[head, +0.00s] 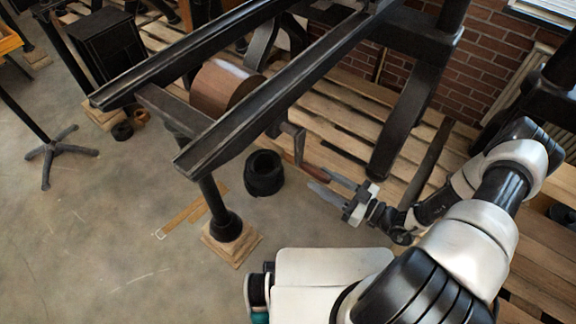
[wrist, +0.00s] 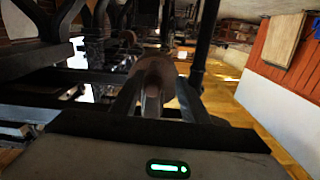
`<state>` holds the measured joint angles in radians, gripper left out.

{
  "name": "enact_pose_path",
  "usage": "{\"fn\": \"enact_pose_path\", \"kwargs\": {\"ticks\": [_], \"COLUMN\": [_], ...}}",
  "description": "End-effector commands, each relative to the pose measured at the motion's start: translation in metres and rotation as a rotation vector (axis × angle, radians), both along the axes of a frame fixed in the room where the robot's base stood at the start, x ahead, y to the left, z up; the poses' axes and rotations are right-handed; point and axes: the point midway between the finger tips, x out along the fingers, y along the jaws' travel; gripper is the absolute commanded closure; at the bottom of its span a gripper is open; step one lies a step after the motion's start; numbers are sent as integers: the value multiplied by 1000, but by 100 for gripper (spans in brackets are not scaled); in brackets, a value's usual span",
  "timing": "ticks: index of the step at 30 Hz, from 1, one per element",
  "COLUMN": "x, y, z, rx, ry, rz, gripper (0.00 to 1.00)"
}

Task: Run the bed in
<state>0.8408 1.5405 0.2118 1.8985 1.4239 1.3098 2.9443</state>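The hand press stands in the head view with two long dark rails (head: 255,115) running toward the lower left. A brown drum (head: 222,88) sits between them. A metal crank (head: 297,142) hangs beside the near rail and ends in a reddish-brown wooden handle (head: 313,171). My gripper (head: 316,178) is at this handle, its two fingers apart and pointing at it. In the wrist view a brown rounded thing, apparently the handle (wrist: 153,88), shows between the open fingers (wrist: 155,100). I cannot tell whether either finger touches it. No separate bed can be made out clearly.
A black round bucket-like object (head: 264,173) stands on the concrete floor below the crank. The press leg rests on a wooden block (head: 232,243). Wooden slats (head: 345,130) and a brick wall (head: 480,55) lie behind.

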Motion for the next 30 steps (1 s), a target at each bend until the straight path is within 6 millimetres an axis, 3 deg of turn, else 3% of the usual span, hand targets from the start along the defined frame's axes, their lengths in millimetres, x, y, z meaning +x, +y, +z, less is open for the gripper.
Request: {"fn": "enact_pose_path", "kwargs": {"ticks": [1, 5, 16, 30], "x": [0, 1, 1, -27], "y": [1, -1, -6, -44], "z": [0, 0, 0, -1], "rx": [-1, -2, -5, -5], "ry": [1, -2, -5, -5], "rz": [1, -2, -6, -8], "gripper": [52, 30, 30, 30]}}
